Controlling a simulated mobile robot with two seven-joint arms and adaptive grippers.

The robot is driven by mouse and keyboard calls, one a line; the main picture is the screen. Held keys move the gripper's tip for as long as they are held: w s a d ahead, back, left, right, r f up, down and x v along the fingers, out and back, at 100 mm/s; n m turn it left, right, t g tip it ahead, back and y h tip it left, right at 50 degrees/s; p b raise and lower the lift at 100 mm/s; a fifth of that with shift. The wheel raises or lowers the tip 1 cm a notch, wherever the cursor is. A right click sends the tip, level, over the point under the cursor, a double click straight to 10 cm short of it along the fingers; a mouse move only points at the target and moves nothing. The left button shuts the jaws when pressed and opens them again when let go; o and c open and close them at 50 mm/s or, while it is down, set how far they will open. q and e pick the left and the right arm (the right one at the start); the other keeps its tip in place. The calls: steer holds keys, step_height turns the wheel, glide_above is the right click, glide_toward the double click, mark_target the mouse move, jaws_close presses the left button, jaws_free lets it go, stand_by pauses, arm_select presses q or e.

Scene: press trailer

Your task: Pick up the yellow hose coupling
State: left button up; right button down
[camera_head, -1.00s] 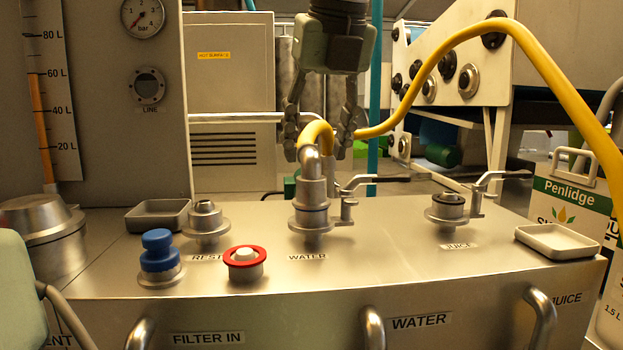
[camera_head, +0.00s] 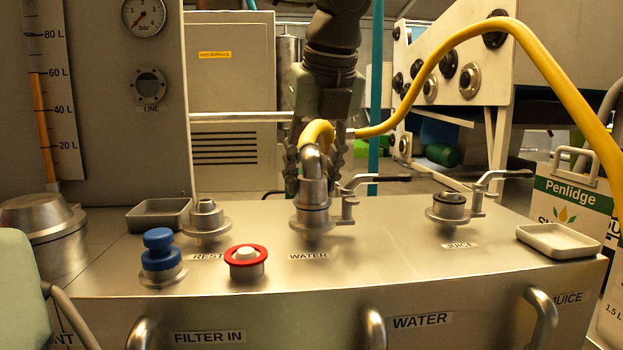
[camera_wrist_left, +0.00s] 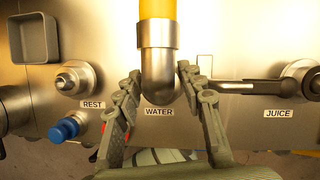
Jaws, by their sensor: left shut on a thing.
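The hose coupling (camera_head: 312,190) is a grey metal elbow on the WATER port, with the yellow hose (camera_head: 462,36) coming from its top. It stands upright on the port. My left gripper (camera_head: 314,180) reaches down from above, shut on the coupling, with one finger on each side. In the left wrist view the coupling (camera_wrist_left: 157,72) sits between the two fingers (camera_wrist_left: 159,76). The gripper hides part of the hose end. My right gripper is not in view.
A lever valve (camera_head: 348,203) stands just right of the coupling. The REST port (camera_head: 207,218) and a blue knob (camera_head: 158,252) are to the left, a red-ringed button (camera_head: 246,258) in front. The JUICE port (camera_head: 450,209) and a tray (camera_head: 557,240) are to the right.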

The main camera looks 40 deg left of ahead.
arm_select(q)
jaws_close()
steer(key=shift+r, duration=0.15)
